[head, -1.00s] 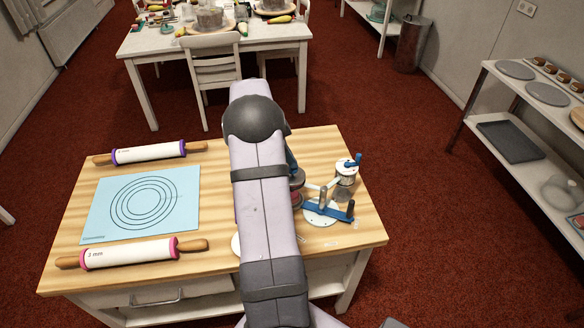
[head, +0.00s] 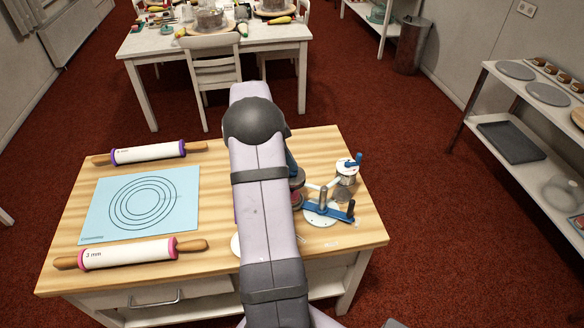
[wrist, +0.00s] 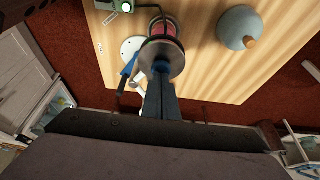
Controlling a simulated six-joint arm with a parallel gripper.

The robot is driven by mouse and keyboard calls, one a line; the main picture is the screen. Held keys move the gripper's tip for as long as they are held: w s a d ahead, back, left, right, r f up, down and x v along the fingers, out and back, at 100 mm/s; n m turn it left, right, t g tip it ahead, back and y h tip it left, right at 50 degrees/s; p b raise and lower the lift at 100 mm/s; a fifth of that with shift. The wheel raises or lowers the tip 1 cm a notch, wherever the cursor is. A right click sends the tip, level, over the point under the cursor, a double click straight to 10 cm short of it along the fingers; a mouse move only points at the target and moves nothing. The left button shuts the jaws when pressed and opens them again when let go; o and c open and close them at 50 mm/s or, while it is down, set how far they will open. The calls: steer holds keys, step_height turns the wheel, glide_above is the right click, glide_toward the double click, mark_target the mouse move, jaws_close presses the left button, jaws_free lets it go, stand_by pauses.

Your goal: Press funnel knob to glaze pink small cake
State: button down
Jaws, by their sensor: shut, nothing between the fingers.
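My gripper (wrist: 161,72) is shut and empty in the wrist view. Its blue fingers reach a round grey metal disc (wrist: 163,57), which looks like part of the funnel. I cannot tell whether they touch it or where the knob is. A pink-red round thing (wrist: 165,30), perhaps the small pink cake or glaze, shows behind the disc inside a dark frame.
A small pot with a blue handle (head: 347,171) stands behind the turntable. A grey dome with a wooden knob (wrist: 239,28) is on the table in the wrist view. Rolling pins (head: 130,252) and a blue mat (head: 140,205) lie left of my arm.

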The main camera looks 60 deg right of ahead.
step_height(320, 180, up, 7)
steer(key=p, duration=0.4)
stand_by(0.7)
stand_by(1.3)
